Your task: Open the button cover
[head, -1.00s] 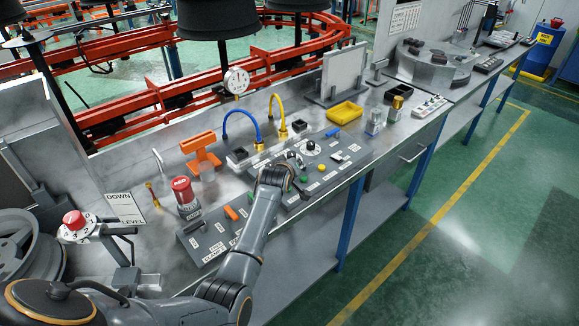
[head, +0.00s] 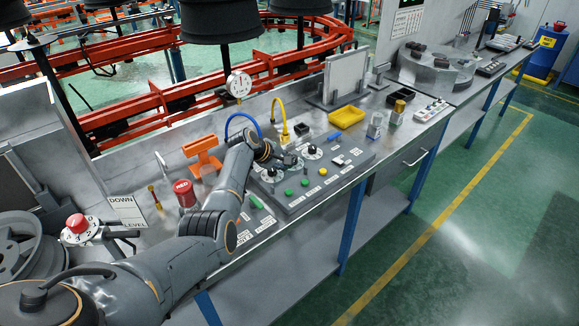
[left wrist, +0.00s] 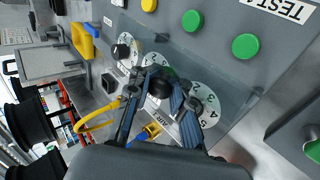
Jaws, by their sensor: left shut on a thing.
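The clear button cover (left wrist: 228,84) shows in the left wrist view as a faint bluish see-through sheet between the numbered dials and the green buttons. My left gripper (head: 288,161) is over the back part of the grey control panel (head: 335,173), by the dials. Green buttons (head: 304,182) lie in front of the gripper, uncovered in the head view. My right gripper is not in view.
A numbered dial (head: 312,152) is right of the gripper. Blue (head: 237,118) and yellow (head: 279,108) hoses rise behind it. An orange stand (head: 203,155) and a red beacon (head: 185,192) are left. A yellow tray (head: 346,117) is at the back right.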

